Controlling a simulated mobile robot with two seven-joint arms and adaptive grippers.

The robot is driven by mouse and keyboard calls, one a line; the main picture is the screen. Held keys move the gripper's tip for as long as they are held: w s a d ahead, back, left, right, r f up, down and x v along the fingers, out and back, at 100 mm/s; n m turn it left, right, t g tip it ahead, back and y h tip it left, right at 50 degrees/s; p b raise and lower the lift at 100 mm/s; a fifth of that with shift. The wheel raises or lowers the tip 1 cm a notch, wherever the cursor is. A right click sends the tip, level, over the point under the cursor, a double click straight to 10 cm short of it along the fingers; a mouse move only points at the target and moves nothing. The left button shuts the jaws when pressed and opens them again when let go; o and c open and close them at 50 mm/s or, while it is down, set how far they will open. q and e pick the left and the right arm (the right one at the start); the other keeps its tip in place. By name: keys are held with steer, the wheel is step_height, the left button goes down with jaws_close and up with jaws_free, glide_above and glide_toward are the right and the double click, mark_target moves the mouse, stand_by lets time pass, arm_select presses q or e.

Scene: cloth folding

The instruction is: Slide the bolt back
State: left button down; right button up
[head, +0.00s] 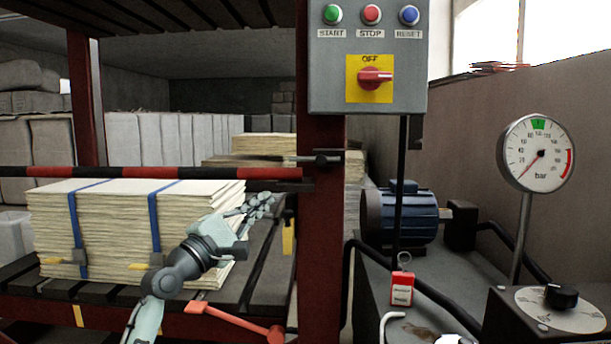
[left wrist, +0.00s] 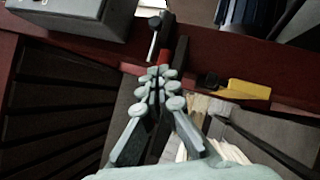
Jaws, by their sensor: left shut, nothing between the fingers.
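The bolt (head: 322,158) is a small dark rod with a knob, mounted on the red post (head: 318,220) at the right end of the red-and-black striped bar (head: 150,173). In the left wrist view a dark rod with a pale end (left wrist: 154,38), seemingly the bolt, lies just beyond the fingertips. My left gripper (head: 268,202) is shut and empty, below and left of the bolt in the head view, in front of the rack. In the left wrist view its fingers (left wrist: 160,82) point towards the bolt, with a visible gap from it. My right gripper is not in view.
A strapped stack of pale sheets (head: 100,230) lies behind the bar, close to my left arm. A grey control box (head: 330,80) hangs above the bolt. A red lever (head: 235,320) sticks out below. A blue motor (head: 405,215) and a gauge (head: 537,152) stand right.

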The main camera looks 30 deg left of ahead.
arm_select(q)
steer(key=shift+w, duration=0.1)
steer(key=x, duration=1)
steer(key=shift+w, duration=0.1)
steer(key=shift+w+d+r, duration=0.6)
steer(key=shift+d, duration=0.3)
steer(key=shift+w+d+r, duration=0.25)
steer(key=shift+w+d, duration=0.15)
steer(key=shift+d, duration=0.05)
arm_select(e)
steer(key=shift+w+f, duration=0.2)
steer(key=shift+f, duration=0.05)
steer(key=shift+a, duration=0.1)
arm_select(q)
steer(key=w+d+p, duration=0.2)
steer(key=d+p, duration=0.1)
steer(key=w+d+p, duration=0.1)
steer(key=p, duration=0.1)
steer(key=shift+d, duration=0.4)
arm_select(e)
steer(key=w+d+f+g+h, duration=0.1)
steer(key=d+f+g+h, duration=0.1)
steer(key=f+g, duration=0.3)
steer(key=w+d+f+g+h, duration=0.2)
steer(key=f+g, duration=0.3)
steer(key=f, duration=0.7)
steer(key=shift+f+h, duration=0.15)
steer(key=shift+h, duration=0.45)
